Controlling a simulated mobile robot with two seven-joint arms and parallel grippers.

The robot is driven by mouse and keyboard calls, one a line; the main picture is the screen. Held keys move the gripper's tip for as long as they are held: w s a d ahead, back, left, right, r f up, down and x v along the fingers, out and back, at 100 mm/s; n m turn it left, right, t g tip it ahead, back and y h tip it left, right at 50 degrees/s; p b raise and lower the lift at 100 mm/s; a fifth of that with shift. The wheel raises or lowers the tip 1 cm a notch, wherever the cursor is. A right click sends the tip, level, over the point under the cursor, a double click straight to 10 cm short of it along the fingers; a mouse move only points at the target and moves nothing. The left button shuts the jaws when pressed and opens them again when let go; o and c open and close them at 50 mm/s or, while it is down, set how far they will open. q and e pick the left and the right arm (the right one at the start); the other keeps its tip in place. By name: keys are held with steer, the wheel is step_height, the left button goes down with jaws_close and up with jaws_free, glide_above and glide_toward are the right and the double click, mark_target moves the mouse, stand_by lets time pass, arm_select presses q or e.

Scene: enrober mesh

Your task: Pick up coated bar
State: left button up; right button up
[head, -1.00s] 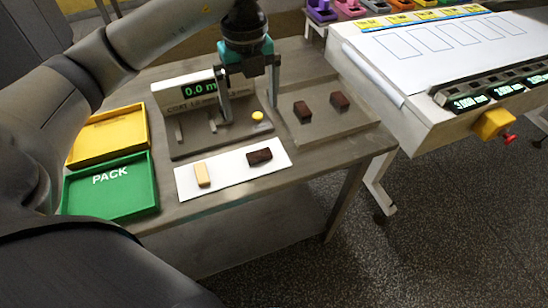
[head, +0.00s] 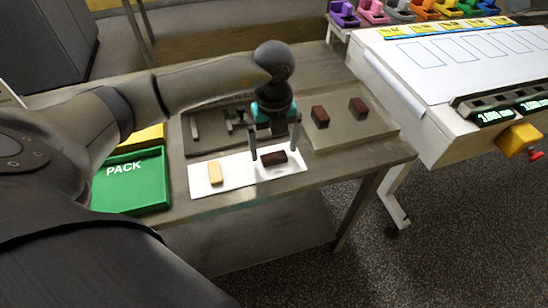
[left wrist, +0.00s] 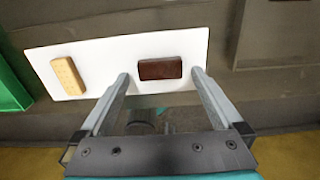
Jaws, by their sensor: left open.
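A dark brown coated bar (head: 273,158) lies on the right part of a white card (head: 238,174) on the table. It also shows in the left wrist view (left wrist: 160,68). A pale uncoated bar (head: 215,174) lies on the left part of the same card. My left gripper (head: 275,155) is open and empty, pointing down over the coated bar, its fingers at either side of it in the head view. In the left wrist view its fingertips (left wrist: 160,77) reach the near side of the coated bar, one toward each end. My right gripper is not in view.
Two more dark bars (head: 320,117) (head: 358,108) sit on a grey tray (head: 345,130) at right. A green PACK tray (head: 131,198) and a yellow tray (head: 150,134) stand at left. My arm partly hides the gauge stand (head: 205,140). A white-topped bench (head: 450,70) stands farther right.

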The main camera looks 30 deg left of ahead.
arm_select(q)
step_height(320, 180, down, 2)
steer(key=shift+f, duration=0.1)
steer(key=c, duration=0.9)
